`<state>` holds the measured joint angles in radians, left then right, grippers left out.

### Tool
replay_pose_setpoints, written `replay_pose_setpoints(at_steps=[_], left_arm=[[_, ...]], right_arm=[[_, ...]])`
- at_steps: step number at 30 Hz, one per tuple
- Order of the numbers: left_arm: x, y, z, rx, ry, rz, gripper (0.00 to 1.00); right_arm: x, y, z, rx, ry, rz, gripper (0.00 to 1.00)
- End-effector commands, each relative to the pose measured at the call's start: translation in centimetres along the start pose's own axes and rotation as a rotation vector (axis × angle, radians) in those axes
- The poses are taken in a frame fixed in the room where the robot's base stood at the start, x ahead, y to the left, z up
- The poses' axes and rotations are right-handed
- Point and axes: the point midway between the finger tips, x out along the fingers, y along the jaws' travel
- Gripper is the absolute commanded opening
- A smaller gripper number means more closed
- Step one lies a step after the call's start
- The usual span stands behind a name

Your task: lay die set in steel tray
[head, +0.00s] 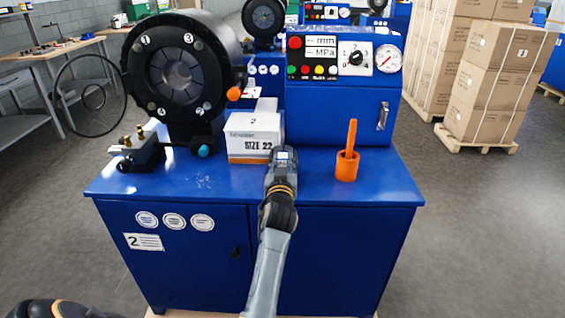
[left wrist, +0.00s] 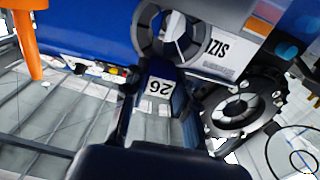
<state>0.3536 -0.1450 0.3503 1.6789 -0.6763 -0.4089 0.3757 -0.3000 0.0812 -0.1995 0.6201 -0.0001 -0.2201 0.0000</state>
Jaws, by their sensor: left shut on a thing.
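My left gripper (head: 281,178) reaches over the front of the blue bench and is shut on a grey piece, apparently the die set (head: 283,156), just in front of the white box marked SIZE 22. In the left wrist view, the die set (left wrist: 158,87) shows a white label reading 26 between the dark fingers. A grey segmented ring (left wrist: 170,38) shows beyond it, in front of the box; whether it is part of the held piece I cannot tell. I cannot make out a steel tray in either view.
The white box (head: 254,135) stands on the blue bench (head: 225,178). The black crimper head (head: 180,72) is at the left, with a small brass-fitted device (head: 140,150) below. An orange cup (head: 347,166) with an orange stick stands at the right. Bench top beside the cup is clear.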

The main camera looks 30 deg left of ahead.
Motion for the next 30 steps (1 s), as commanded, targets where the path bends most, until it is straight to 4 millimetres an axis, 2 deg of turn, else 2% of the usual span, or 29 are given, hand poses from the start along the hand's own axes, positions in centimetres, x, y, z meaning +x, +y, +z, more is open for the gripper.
replay_pose_setpoints(at_steps=[2, 3, 6, 12, 13, 17, 20, 30], left_arm=[[0.0, 0.1, -0.6, -0.002, 0.018, 0.002, 0.0], [0.0, 0.1, -0.7, -0.002, 0.019, 0.002, 0.36], [0.0, 0.0, -0.6, -0.001, 0.014, 0.001, 0.54], [0.0, 0.0, -0.2, -0.001, 0.007, 0.001, 0.54], [0.0, 0.0, 0.7, 0.001, -0.012, -0.001, 0.54], [0.0, 0.0, 0.1, 0.0, -0.007, -0.001, 0.54], [0.0, -0.1, -1.2, -0.001, -0.001, -0.002, 0.54], [0.1, 0.0, -8.0, -0.001, 0.008, 0.0, 0.54]], right_arm=[[0.2, 0.0, 0.0, 0.0, 0.0, 0.0, 0.0], [0.1, 0.0, 0.0, 0.0, 0.0, 0.0, 0.0], [0.1, 0.0, 0.0, 0.0, 0.0, 0.0, 0.0], [0.1, 0.0, 0.0, 0.0, 0.0, 0.0, 0.0], [0.1, 0.0, 0.0, 0.0, 0.0, 0.0, 0.0], [0.1, -0.1, 0.0, -0.001, 0.0, -0.001, 0.0], [0.1, -0.1, 0.0, 0.0, 0.0, -0.001, 0.0], [0.1, -0.1, 0.0, 0.0, 0.0, -0.001, 0.0]])
